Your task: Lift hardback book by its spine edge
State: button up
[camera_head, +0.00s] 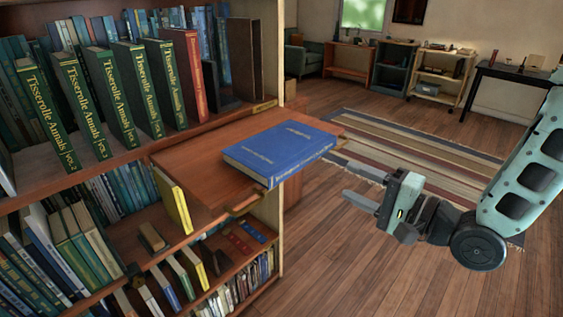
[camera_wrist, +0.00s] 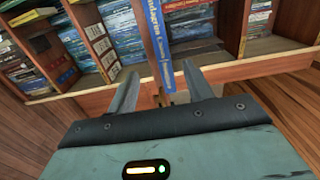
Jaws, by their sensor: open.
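The blue hardback book (camera_head: 277,150) lies flat on a wooden pull-out board (camera_head: 185,158). Its lettered spine faces front right, and its right end is near the board's right edge. My gripper (camera_head: 338,176) is open and empty, just right of the book, with its fingers pointing left towards it. In the wrist view the book's blue spine (camera_wrist: 157,38) shows between the two fingers of my gripper (camera_wrist: 160,72), seemingly beyond their tips. I see no contact, and the exact gap is hard to tell.
The bookcase holds green volumes (camera_head: 121,97) above the board and more books below. A yellow book (camera_head: 174,200) stands under the board's left part. The wooden floor (camera_head: 350,260) is clear in front, with a striped rug (camera_head: 410,145) behind my gripper.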

aim_at(307, 160)
jog(key=shift+w+p+x, duration=0.2)
jog(key=shift+p+x, duration=1.9)
jog(key=shift+x, duration=4.2)
jog(key=shift+d+r, duration=0.1)
jog(key=shift+r, duration=0.1)
grip_shut()
